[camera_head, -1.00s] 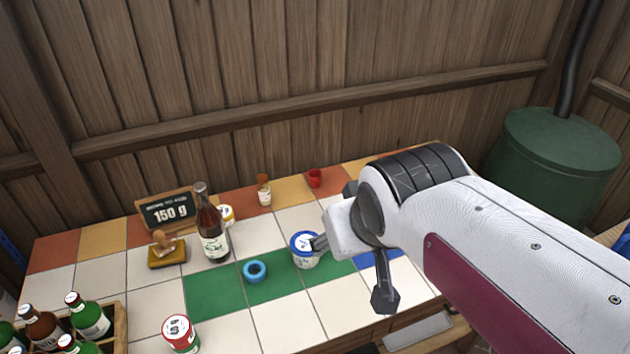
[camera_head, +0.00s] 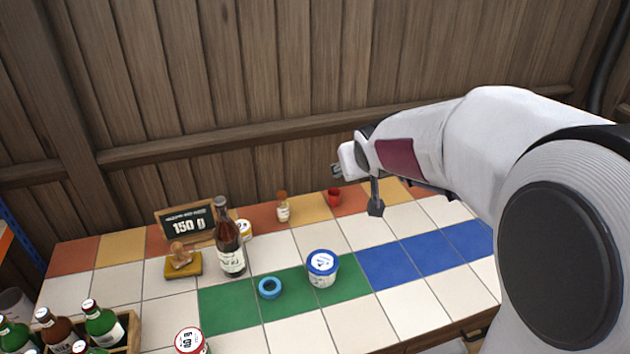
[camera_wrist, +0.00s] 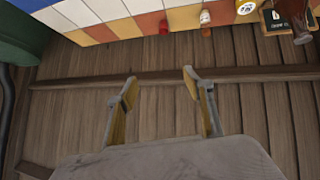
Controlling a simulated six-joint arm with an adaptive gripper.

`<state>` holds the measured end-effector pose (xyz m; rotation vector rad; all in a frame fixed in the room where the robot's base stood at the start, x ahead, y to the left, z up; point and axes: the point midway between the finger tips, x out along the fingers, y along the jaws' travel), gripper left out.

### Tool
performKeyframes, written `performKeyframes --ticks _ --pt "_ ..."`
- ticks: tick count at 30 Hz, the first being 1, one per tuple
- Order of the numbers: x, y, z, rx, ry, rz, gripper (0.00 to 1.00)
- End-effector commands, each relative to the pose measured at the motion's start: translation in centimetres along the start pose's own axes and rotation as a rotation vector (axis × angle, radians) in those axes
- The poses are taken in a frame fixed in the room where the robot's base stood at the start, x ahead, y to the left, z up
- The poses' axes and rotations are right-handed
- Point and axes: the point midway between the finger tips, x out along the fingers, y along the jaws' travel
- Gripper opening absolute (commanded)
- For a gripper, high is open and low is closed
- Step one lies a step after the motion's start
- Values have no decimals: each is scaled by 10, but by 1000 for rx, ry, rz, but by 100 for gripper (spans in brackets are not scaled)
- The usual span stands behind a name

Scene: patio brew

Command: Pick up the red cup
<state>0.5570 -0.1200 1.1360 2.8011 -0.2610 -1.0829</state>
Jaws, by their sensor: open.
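The small red cup (camera_head: 334,197) stands at the back of the tiled table in the head view, on the orange and red tile row by the wooden wall. In the wrist view the red cup (camera_wrist: 164,27) is small, near the top edge, beyond and apart from the fingers. My gripper (camera_wrist: 158,85) is open and empty, its two fingers spread, with the plank wall behind them. In the head view my gripper (camera_head: 357,190) hangs in the air just right of the cup. Part of it is hidden by my wrist.
A small orange-capped bottle (camera_head: 283,208) stands left of the cup. A tall brown bottle (camera_head: 229,240), a blue-lidded tub (camera_head: 322,270), a blue ring (camera_head: 270,288) and a sign (camera_head: 187,222) are further left or forward. A bottle crate (camera_head: 122,335) sits front left. The wall rail (camera_head: 230,144) runs behind.

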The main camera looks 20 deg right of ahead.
Motion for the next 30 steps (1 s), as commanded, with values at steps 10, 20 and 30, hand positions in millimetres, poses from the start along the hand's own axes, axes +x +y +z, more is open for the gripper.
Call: performKeyframes --ticks 10,20,30 --pt "78 14 -24 -22 78 -8 52" --pt "150 23 -33 -38 152 -41 52" --pt "221 26 -24 -48 224 -98 52"
